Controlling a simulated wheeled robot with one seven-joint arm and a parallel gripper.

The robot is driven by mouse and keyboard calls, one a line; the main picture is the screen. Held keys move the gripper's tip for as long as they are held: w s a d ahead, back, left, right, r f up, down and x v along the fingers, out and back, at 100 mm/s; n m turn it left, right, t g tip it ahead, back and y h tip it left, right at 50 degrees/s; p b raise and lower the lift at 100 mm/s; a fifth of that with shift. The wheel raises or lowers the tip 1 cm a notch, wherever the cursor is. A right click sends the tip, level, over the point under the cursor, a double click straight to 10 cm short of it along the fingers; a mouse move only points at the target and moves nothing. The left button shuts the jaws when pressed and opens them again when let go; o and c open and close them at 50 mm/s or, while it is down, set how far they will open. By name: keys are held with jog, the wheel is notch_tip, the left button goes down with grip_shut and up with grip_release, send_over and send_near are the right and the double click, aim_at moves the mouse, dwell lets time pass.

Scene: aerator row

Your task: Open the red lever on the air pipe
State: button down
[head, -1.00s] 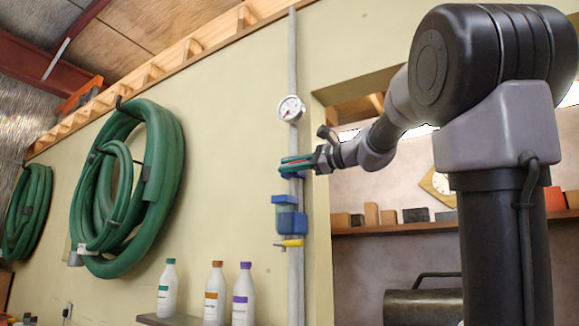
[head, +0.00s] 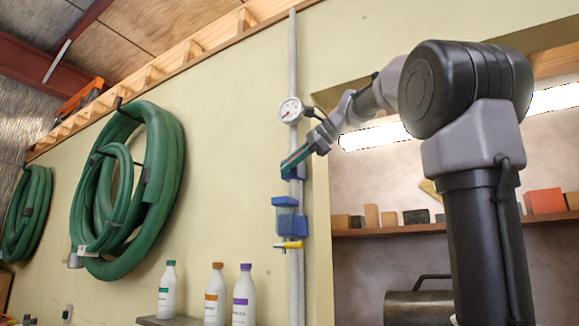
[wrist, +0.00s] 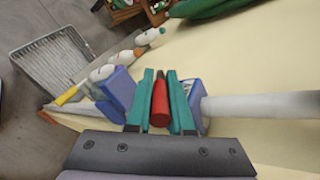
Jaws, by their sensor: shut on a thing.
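The grey air pipe (head: 294,75) runs up the wall, with a blue valve body (head: 293,172) on it. My gripper (head: 288,164) is at this valve, its green fingers slanting down to the left. In the wrist view the red lever (wrist: 160,104) lies between the two green fingers of my gripper (wrist: 161,78), which are shut on it. The pipe also shows there as a pale tube (wrist: 260,106). In the head view the fingers mostly hide the lever.
A round gauge (head: 291,110) sits on the pipe just above my gripper. A blue filter unit (head: 288,222) with a yellow lever (head: 288,245) is below. Bottles (head: 243,295) stand on a low shelf. Green hoses (head: 160,190) hang at the left. A wall opening is at the right.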

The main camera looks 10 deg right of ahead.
jog(key=shift+w+a+r+g+h, duration=0.1)
jog(key=shift+r+g+h, duration=0.05)
jog(key=shift+g+h, duration=0.65)
jog(key=shift+w+a+r+g+h, duration=0.1)
jog(key=shift+r+g+h, duration=0.05)
jog(key=shift+g+h, duration=0.65)
jog(key=c, duration=1.1)
grip_release()
jog(key=shift+s, duration=0.1)
